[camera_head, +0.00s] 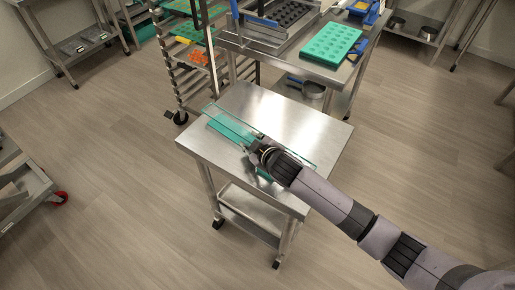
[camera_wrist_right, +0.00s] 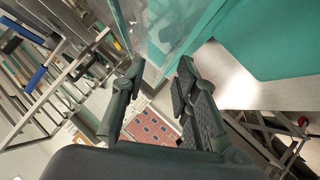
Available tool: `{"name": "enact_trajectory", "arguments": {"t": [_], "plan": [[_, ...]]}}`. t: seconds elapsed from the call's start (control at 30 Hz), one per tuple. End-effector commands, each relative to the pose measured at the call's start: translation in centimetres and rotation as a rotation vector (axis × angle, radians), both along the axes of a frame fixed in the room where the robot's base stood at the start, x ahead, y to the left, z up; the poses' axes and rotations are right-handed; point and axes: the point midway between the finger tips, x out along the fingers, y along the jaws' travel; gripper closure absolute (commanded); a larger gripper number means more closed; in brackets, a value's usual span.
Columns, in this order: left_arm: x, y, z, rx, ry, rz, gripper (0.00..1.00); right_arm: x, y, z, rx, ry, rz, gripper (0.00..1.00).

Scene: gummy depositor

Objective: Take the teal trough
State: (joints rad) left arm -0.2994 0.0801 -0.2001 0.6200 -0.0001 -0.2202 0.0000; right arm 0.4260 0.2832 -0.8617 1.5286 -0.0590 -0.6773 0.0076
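The teal trough (camera_head: 228,127) lies on a small steel cart (camera_head: 290,117), long and narrow, with a clear see-through pane along it. My right gripper (camera_head: 256,146) reaches in from the lower right and is over the trough's middle, covering part of it. In the right wrist view the trough's teal surface (camera_wrist_right: 275,42) fills the upper right, and the clear pane rises beyond the fingertips. The right gripper's fingers (camera_wrist_right: 163,68) are apart, with the background showing between them. I cannot tell whether they touch the pane. My left gripper is not in view.
A steel table (camera_head: 290,62) behind the cart holds a teal mould tray (camera_head: 331,44) and a dark mould. A tray rack (camera_head: 186,85) stands at the back left. The cart's right half is bare; open floor lies on the left and right.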

Motion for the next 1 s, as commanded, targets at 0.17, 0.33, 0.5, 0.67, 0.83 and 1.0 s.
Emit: {"name": "enact_trajectory", "arguments": {"t": [0.17,0.33,0.5,0.67,0.83,1.0], "plan": [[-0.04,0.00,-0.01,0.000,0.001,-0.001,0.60,-0.01,0.00,0.02,0.000,0.000,0.000,0.75],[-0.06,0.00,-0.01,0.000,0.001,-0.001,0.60,-0.02,-0.01,0.02,0.000,0.000,0.000,0.87],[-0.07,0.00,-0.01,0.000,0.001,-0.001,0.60,-0.02,-0.02,0.01,0.000,0.000,0.000,0.98],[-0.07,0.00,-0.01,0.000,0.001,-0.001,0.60,-0.03,-0.02,0.03,0.000,0.000,0.000,1.00],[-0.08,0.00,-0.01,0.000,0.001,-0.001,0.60,-0.02,-0.01,0.03,0.001,0.000,-0.001,1.00],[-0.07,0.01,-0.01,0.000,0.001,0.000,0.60,-0.03,-0.01,0.03,0.001,0.000,-0.001,1.00]]}}
